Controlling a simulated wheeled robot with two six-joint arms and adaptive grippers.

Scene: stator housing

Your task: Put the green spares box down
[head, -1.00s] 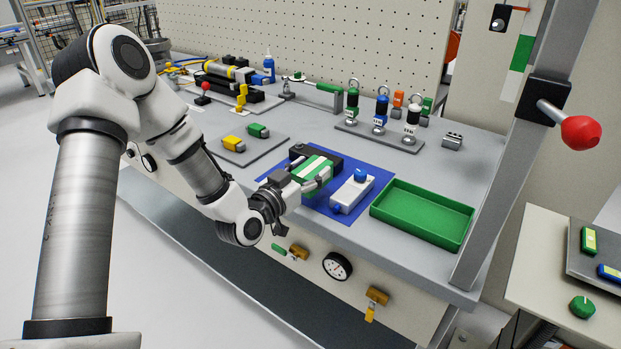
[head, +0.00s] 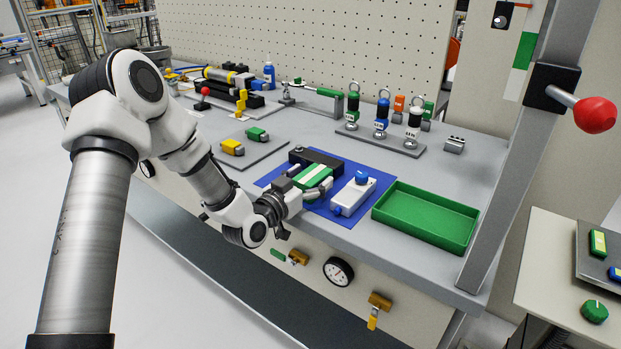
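The green spares box (head: 313,176), with pale stripes on its top, is at the left part of the blue mat (head: 345,216), in front of a black block (head: 318,160). My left gripper (head: 306,188) is around the box from the near side, with a finger at each end, and appears shut on it. The gripper hides the box's near side and lower edge, so I cannot tell whether its underside touches the mat. My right gripper is out of view.
A white unit with a blue knob (head: 353,195) stands on the mat just right of the box. An empty green tray (head: 425,217) lies further right. A grey plate (head: 252,155) holds yellow and green blocks at left. A post with a red-knobbed lever (head: 594,115) rises at right.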

